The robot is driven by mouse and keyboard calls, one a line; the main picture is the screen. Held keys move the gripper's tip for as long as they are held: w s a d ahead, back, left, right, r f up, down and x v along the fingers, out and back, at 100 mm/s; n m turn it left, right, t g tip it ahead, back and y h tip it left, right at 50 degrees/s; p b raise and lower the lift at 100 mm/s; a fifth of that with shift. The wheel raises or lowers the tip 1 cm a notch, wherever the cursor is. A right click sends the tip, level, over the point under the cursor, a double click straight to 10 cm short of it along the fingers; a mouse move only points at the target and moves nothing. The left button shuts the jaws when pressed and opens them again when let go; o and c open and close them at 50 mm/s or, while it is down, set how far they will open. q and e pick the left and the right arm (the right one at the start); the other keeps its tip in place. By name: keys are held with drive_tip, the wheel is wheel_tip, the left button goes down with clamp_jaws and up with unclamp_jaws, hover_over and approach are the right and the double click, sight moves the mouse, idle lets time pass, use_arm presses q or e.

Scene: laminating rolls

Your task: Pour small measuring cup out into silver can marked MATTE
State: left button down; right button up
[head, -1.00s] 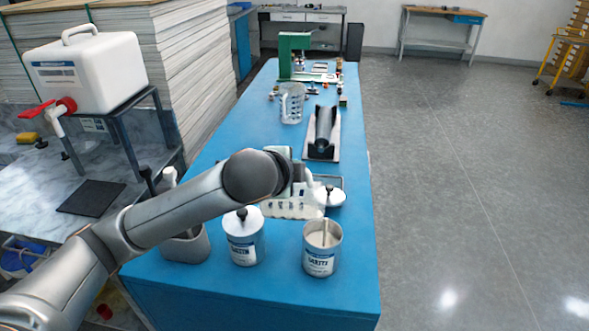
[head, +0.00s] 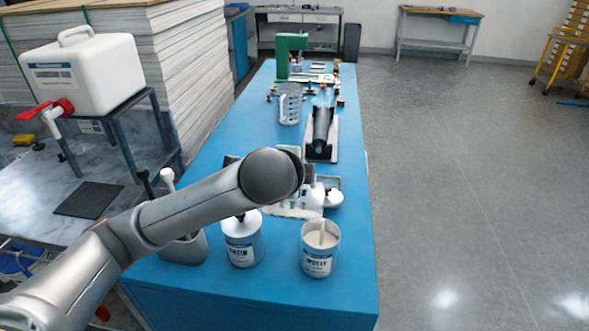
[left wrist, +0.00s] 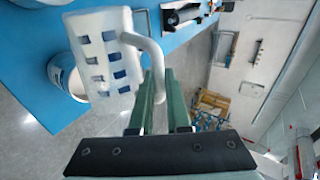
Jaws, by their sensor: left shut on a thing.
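An open silver can (head: 319,262) stands at the near right of the blue table, with pale contents and a stick in it; its label is blurred but could read MATTE. My left gripper (left wrist: 158,95) is shut on the curved handle of a small whitish measuring cup (left wrist: 103,58) with dark square marks. In the left wrist view the cup is in front of the open can (left wrist: 60,72), partly covering its mouth. Whether the cup has contents does not show. My right gripper is out of view.
A lidded silver can (head: 244,250) stands left of the open one, with a grey holder (head: 185,247) further left. The table's right edge is close.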

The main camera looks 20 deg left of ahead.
use_arm(q)
drive_tip(key=shift+d+r, duration=0.2)
drive_tip(key=shift+d, duration=0.1)
drive_tip(key=shift+w+d, duration=0.1)
drive_tip(key=shift+d, duration=0.05)
idle(0.9)
drive_tip(key=shift+w+d+r+m+y, duration=0.1)
drive_tip(key=shift+d+r+m+y, duration=0.05)
drive_tip(key=shift+d+m+y, duration=0.25)
drive_tip(key=shift+w+d+r+m+y, duration=0.1)
drive_tip(key=shift+d+m+y, duration=0.15)
drive_tip(key=shift+d, duration=0.25)
drive_tip(key=shift+d, duration=0.1)
idle(0.6)
drive_tip(key=shift+w+d+r+m+y, duration=0.15)
drive_tip(key=shift+d+m+y, duration=0.1)
drive_tip(key=shift+d+y, duration=0.2)
drive_tip(key=shift+w+d+f+m+y, duration=0.1)
drive_tip(key=shift+d+m+y, duration=0.15)
drive_tip(key=shift+d, duration=0.3)
drive_tip(key=shift+g, duration=0.3)
idle(2.4)
